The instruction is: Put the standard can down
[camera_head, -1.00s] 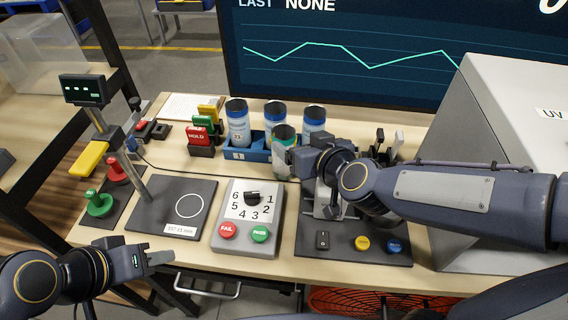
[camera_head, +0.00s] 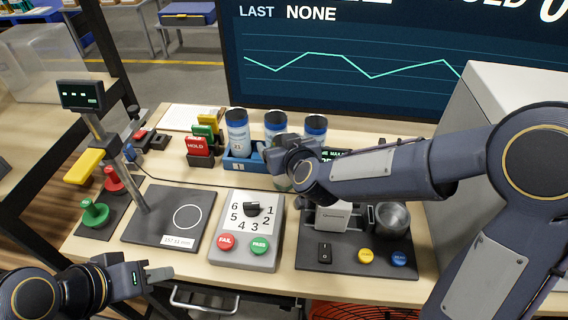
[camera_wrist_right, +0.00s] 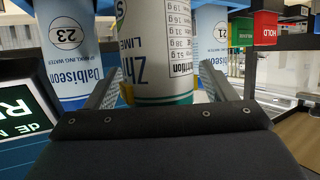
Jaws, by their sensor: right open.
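A white and green lime can (camera_wrist_right: 158,60) stands between the spread fingers of my open right gripper (camera_wrist_right: 160,90) in the right wrist view. In the head view my right gripper (camera_head: 278,160) covers most of that can, and only a dull green patch shows below the wrist. I cannot tell whether the can stands in the blue rack (camera_head: 236,164) or just in front of it. Blue and white cans stand at the rack, such as the one numbered 21 (camera_head: 238,135). My left gripper (camera_head: 150,275) hangs at the lower left, away from the cans; its jaw opening is unclear.
A dark plate with a white circle (camera_head: 150,220), a grey dial box (camera_head: 245,235) with red and green buttons, and a printing station (camera_head: 345,258) with a round metal cup line the table front. A grey UV box (camera_head: 470,100) stands right. A big screen (camera_head: 340,60) stands behind.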

